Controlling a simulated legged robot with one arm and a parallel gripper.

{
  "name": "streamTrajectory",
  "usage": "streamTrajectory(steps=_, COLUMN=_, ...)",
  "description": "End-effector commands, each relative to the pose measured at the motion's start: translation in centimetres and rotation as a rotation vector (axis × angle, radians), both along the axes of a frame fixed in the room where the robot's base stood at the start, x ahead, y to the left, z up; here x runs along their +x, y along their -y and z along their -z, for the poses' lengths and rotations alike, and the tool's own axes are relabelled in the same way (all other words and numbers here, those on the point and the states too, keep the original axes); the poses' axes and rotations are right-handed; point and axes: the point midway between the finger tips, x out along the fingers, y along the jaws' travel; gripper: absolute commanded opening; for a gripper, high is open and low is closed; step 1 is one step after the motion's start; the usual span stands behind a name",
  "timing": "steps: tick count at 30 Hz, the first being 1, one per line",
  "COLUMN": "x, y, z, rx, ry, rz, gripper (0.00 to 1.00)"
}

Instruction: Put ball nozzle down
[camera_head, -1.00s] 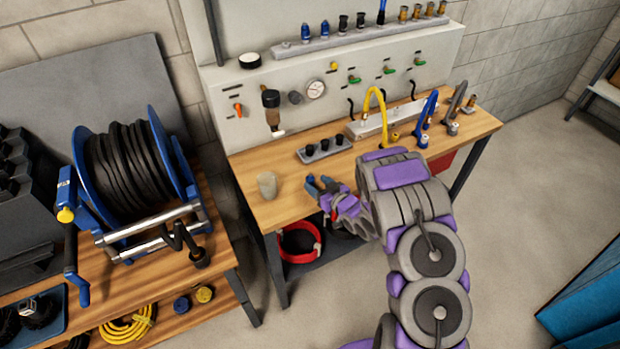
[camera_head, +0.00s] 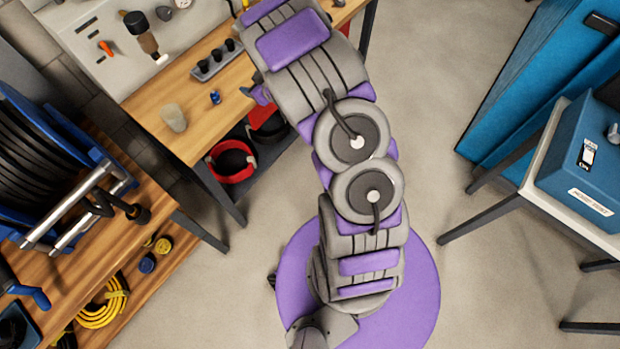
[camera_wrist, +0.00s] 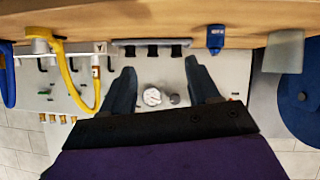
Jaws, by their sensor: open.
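The small blue ball nozzle (camera_head: 215,97) stands on the wooden bench top, between the beige cup and the black rack. In the wrist view, which is upside down, the blue nozzle (camera_wrist: 216,38) rests on the bench near its front edge, apart from my fingers. My gripper (camera_wrist: 160,78) is open, with its two dark fingers spread and nothing between them. In the head view, my fingertips are mostly hidden behind my arm, to the right of the nozzle.
The workbench (camera_head: 190,140) carries a beige cup (camera_head: 174,117) and a black rack with several black pieces (camera_head: 217,60). A hose reel (camera_head: 50,150) is on the left bench. A blue case (camera_head: 585,165) sits on a table at right. The floor between is clear.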

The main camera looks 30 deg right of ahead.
Motion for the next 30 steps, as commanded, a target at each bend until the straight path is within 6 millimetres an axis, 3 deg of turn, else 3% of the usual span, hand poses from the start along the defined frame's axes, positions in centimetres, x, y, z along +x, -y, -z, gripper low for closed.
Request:
streamTrajectory(steps=1, x=-0.1, y=0.8, z=-1.5, rx=-0.043, ry=-0.028, rz=0.034, gripper=0.61)
streamTrajectory(steps=7, x=-3.0, y=4.2, z=-6.1, rx=-0.164, ry=-0.184, rz=0.201, gripper=0.61)
streamTrajectory(steps=14, x=-9.3, y=5.2, z=-11.1, rx=-0.208, ry=-0.379, rz=0.372, gripper=0.61)
streamTrajectory(steps=23, x=-21.0, y=1.8, z=-16.0, rx=-0.151, ry=-0.671, rz=0.497, gripper=0.61)
streamTrajectory(steps=30, x=-32.4, y=-3.8, z=-18.9, rx=-0.071, ry=-0.937, rz=0.477, gripper=0.61)
